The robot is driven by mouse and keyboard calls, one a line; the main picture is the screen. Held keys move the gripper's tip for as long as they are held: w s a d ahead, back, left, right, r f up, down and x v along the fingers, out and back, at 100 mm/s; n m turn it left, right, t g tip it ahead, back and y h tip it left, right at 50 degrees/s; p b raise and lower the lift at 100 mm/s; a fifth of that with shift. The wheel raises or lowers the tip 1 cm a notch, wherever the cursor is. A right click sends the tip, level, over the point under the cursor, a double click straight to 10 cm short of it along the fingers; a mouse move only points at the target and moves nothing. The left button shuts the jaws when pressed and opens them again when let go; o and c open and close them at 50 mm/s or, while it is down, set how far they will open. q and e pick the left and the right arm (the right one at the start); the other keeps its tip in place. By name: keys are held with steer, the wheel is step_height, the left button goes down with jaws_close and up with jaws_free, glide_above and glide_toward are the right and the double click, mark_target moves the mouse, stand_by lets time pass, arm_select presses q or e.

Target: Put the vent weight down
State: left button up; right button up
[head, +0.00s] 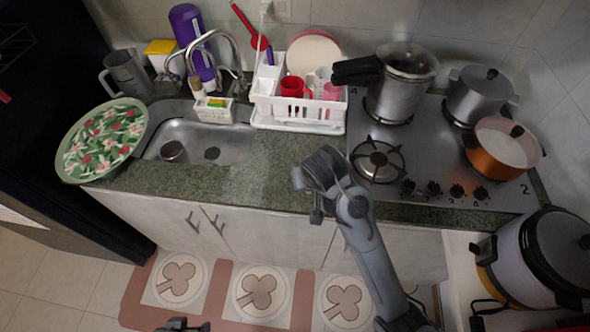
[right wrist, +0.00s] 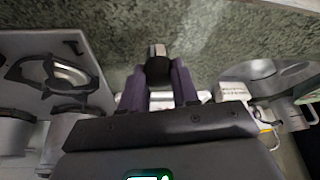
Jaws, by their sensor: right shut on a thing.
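My right gripper (head: 313,192) is over the front part of the green counter (head: 285,172), between the sink and the stove. In the right wrist view, its fingers (right wrist: 160,82) are shut on the vent weight (right wrist: 157,65), a small black piece with a metal end. The counter shows behind the weight; I cannot tell whether the two touch. The weight is hidden in the head view. The pressure cooker (head: 400,88) stands on the back left of the stove. My left gripper (head: 183,325) barely shows at the bottom edge, its jaws unclear.
The stove (head: 440,150), with an empty front-left burner (head: 379,161), lies to the right. A white dish rack (head: 297,120) stands behind. The sink (head: 205,145) and a floral tray (head: 102,140) are left. Bare counter lies between sink and stove.

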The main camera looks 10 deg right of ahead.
steer(key=w+a+f, duration=0.1)
steer(key=w+a, duration=0.1)
steer(key=a, duration=0.2)
steer(key=w+a+f, duration=0.1)
steer(key=w+a, duration=0.2)
steer(key=a, duration=0.1)
steer(key=w+a+f+p, duration=0.1)
steer(key=w+a, duration=0.2)
steer(key=a, duration=0.1)
steer(key=shift+w+f, duration=0.1)
steer(key=shift+f, duration=0.2)
steer(key=shift+w+a+f, duration=0.1)
steer(key=shift+a+f, duration=0.05)
steer(key=shift+f, duration=0.1)
step_height(320, 180, down, 4)
steer(key=shift+r+p, duration=0.25)
steer(key=shift+p, duration=0.45)
steer(key=shift+f, duration=0.2)
steer(key=shift+f, duration=0.1)
steer(key=o, duration=1)
